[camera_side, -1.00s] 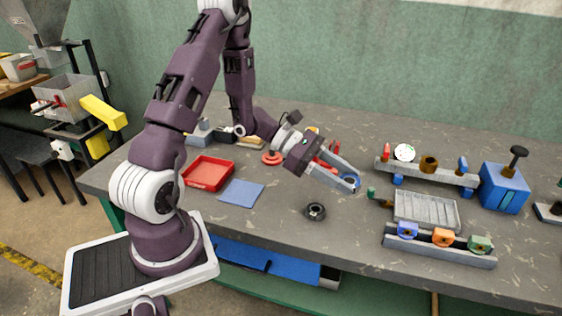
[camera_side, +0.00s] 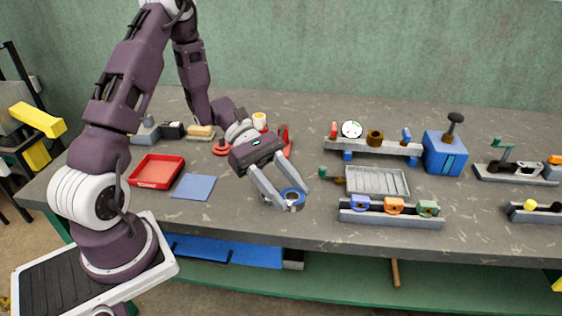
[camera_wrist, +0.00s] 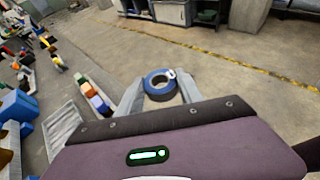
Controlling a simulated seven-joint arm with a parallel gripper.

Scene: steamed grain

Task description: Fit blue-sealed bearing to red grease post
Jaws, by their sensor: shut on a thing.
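My gripper (camera_side: 286,199) is shut on the blue-sealed bearing (camera_side: 293,192), a ring with a blue face, and holds it near the front middle of the bench. In the wrist view my gripper's fingers flank the bearing (camera_wrist: 160,94), whose open hole shows between them. A red piece with a round base (camera_side: 222,149), which may be the red grease post, stands behind and left of my gripper, apart from the bearing. I cannot tell its exact shape. A dark bearing seen on the bench earlier does not show now; my gripper may hide it.
A red tray (camera_side: 157,171) and a blue mat (camera_side: 194,187) lie left. A ribbed grey tray (camera_side: 377,181) and a rail (camera_side: 390,216) with blue, orange and green holders stand right. A blue box press (camera_side: 444,154) is behind them. Bare bench lies between mat and gripper.

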